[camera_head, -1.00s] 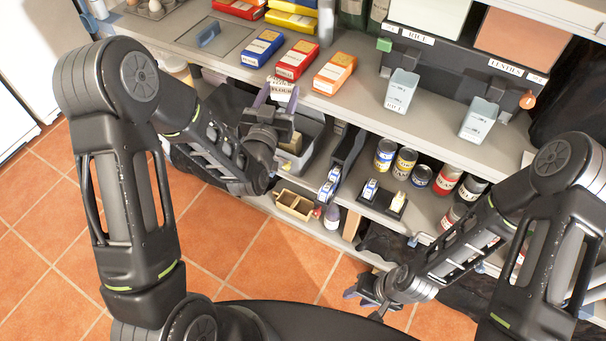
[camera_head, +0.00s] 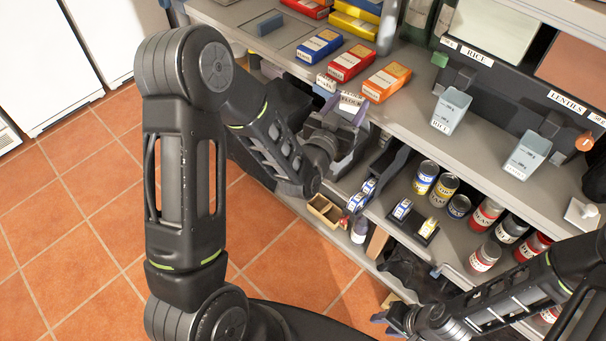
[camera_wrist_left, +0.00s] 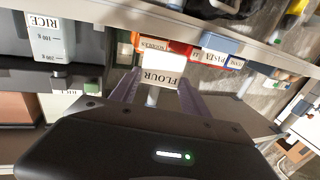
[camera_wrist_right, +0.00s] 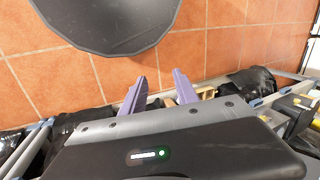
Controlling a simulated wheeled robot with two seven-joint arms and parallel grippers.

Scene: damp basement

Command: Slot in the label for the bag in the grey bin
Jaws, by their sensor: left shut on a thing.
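My left gripper (camera_head: 343,108) is shut on a white label reading FLOUR (camera_head: 350,101). It holds the label upright just below the front edge of the upper shelf. The FLOUR label also shows between the fingertips in the left wrist view (camera_wrist_left: 160,77), upside down there.
Blue (camera_head: 319,46), red (camera_head: 351,60) and orange (camera_head: 386,82) boxes lie on the upper shelf. Another white label (camera_head: 326,82) is near its front edge. A RICE container (camera_head: 450,111) stands to the right. Cans (camera_head: 426,177) and a small wooden tray (camera_head: 326,211) are lower. Floor is open at left.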

